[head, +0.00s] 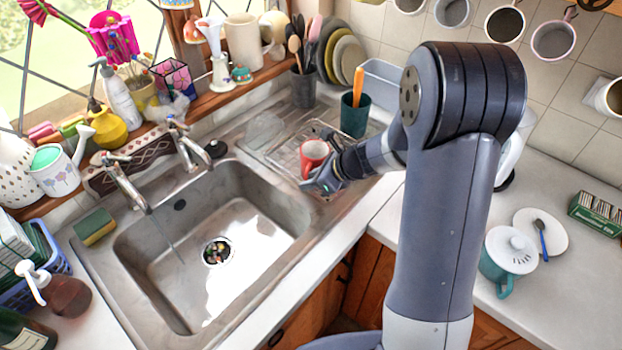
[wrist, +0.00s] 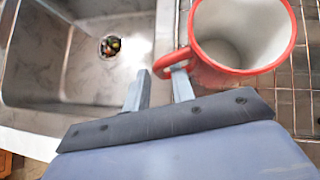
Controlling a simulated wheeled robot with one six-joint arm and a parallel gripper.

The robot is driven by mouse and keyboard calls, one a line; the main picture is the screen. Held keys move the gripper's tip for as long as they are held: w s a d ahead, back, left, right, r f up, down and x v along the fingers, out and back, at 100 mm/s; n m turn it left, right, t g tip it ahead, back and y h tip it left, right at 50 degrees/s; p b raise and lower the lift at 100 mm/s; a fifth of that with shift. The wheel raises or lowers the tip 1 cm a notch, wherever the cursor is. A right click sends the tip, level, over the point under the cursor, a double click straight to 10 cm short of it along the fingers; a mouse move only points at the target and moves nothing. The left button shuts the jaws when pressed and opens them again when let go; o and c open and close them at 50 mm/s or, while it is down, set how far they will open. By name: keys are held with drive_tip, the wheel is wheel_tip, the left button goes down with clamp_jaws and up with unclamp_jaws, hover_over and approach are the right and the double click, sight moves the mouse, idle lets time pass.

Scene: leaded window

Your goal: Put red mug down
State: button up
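The red mug (head: 313,157), pale inside, is at the wire drying rack (head: 283,158) right of the sink. It looks upright; its base is hidden, so contact with the rack is not clear. In the wrist view the mug (wrist: 240,70) fills the upper right, its handle (wrist: 163,70) pointing left toward my fingers. My gripper (head: 325,182) is at the mug's near side. In the wrist view the gripper (wrist: 162,76) has its two fingers apart, with a gap wider than the handle bar. The right fingertip overlaps the handle; the left is just beside it.
The sink basin (head: 215,240) is left of the mug. A teal cup (head: 354,116) and a dark utensil holder (head: 303,87) stand behind the rack, near stacked plates (head: 345,55). The right counter (head: 570,285) holds a lidded teal mug (head: 508,262) and a white saucer (head: 541,228).

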drive_tip(key=shift+o, duration=0.5)
drive_tip(key=shift+r, duration=0.1)
drive_tip(key=shift+d+r, duration=0.1)
drive_tip(key=v, duration=1.2)
drive_tip(key=shift+b, duration=0.35)
